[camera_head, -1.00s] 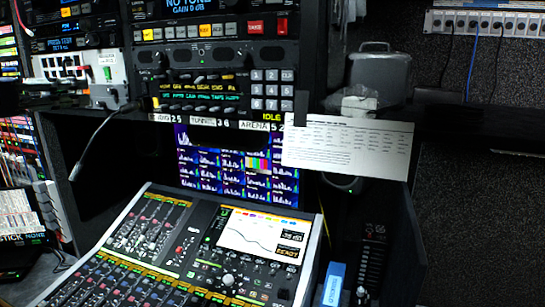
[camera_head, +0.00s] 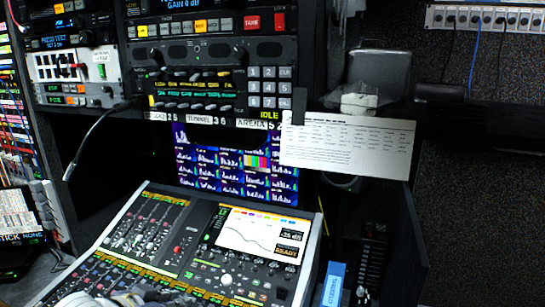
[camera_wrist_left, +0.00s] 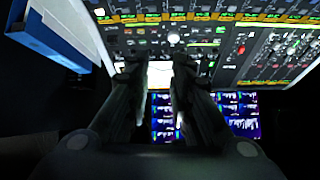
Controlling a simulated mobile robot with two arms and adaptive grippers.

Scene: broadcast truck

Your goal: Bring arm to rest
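My left gripper (camera_wrist_left: 157,72) shows in the left wrist view with its two dark fingers apart and nothing between them. The mixing console (camera_wrist_left: 225,45), with its faders, knobs and lit keys, lies beyond the fingertips. In the head view the console (camera_head: 190,240) fills the lower middle, and a grey part of my own arm (camera_head: 135,298) shows at its bottom edge. The left fingers cannot be made out in the head view. My right gripper is in neither view.
A multi-picture monitor (camera_head: 235,165) stands behind the console, under a rack of lit panels (camera_head: 205,85). A white printed sheet (camera_head: 348,145) hangs at right. A blue box (camera_head: 333,285) stands right of the console. A thin gooseneck (camera_head: 90,140) rises at left.

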